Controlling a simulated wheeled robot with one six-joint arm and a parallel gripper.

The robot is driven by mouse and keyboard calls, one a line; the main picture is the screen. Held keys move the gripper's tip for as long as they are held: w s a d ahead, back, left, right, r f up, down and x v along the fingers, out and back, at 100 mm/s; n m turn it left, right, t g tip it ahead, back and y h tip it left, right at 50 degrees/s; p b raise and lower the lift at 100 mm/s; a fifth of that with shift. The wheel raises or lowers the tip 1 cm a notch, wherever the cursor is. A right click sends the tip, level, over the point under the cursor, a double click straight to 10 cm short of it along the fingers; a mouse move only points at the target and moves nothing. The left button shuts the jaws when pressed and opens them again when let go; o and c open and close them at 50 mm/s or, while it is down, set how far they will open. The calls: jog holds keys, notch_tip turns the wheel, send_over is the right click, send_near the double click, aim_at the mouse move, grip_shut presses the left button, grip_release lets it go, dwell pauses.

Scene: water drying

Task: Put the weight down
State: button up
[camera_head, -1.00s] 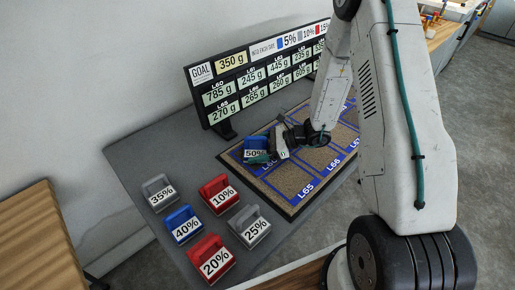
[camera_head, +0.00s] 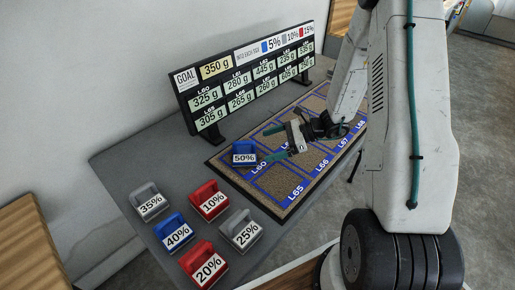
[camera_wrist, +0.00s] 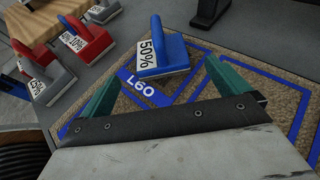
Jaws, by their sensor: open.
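The blue 50% weight (camera_head: 243,148) stands upright on the mat in the cell labelled L60, at the mat's left end. It also shows in the wrist view (camera_wrist: 167,62), just beyond my fingers, with its label facing left. My gripper (camera_head: 272,143) is open and empty. Its two green fingers sit to the right of the weight in the head view, apart from it. In the wrist view the weight lies ahead of the gap between the fingers (camera_wrist: 164,72).
Loose weights stand on the grey table: grey 35% (camera_head: 149,203), blue 40% (camera_head: 174,232), red 10% (camera_head: 209,200), red 20% (camera_head: 204,265) and grey 25% (camera_head: 242,230). The display board (camera_head: 250,80) behind reads goal 350 g and L60 325 g.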

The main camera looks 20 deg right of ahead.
jog(key=shift+v, duration=1)
jog(key=shift+s+r, duration=0.1)
jog(key=shift+r, duration=0.3)
jog(key=s+a+r+n+g+h, duration=0.2)
jog(key=s+a+r+n+g, duration=0.1)
jog(key=s+a+r+n, duration=0.4)
jog(key=s+a+r+n+g+h, duration=0.2)
jog(key=s+r+n+g, duration=0.3)
jog(key=r, duration=0.5)
jog(key=s+d+r+n+t+h, duration=0.1)
jog(key=s+r+n+t+h, duration=0.1)
jog(key=s+r+n+h, duration=0.2)
jog(key=s+d+r+n+t+h, duration=0.1)
jog(key=s+r+n+h, duration=0.3)
jog(key=s, duration=0.6)
jog(key=n+t, duration=0.1)
jog(key=n, duration=0.1)
jog(key=shift+s+d+r+n+h, duration=0.2)
jog(key=shift+s+r+n+h, duration=0.1)
jog(key=shift+s, duration=0.05)
